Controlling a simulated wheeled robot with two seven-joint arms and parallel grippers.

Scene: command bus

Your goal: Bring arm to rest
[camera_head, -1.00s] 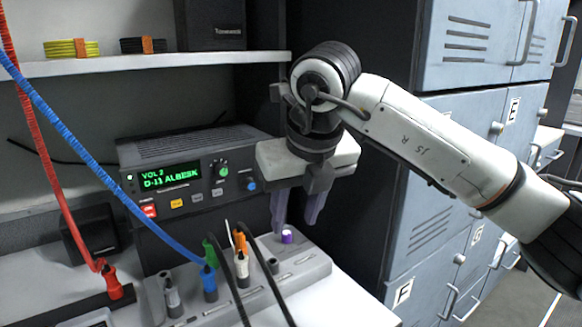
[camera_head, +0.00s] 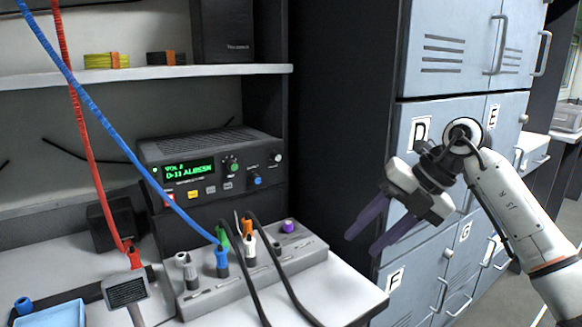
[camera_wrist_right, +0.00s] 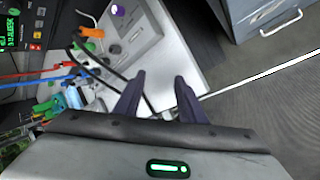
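My right gripper (camera_head: 372,236) is in front of the blue-grey lockers, to the right of the desk. Its two dark purple fingers are apart, with nothing between them. It points down and to the left. In the right wrist view the fingers (camera_wrist_right: 160,88) are also apart and empty, over the desk's edge and the floor. My right arm (camera_head: 512,205) comes in from the right. My left gripper is not in view.
The radio (camera_head: 210,170) stands on the desk (camera_head: 345,290). In front of it is a grey plug panel (camera_head: 200,298) with several coloured plugs and a purple knob (camera_head: 288,226). Lockers (camera_head: 455,70) stand behind my right arm. A blue tray (camera_head: 50,315) sits at lower left.

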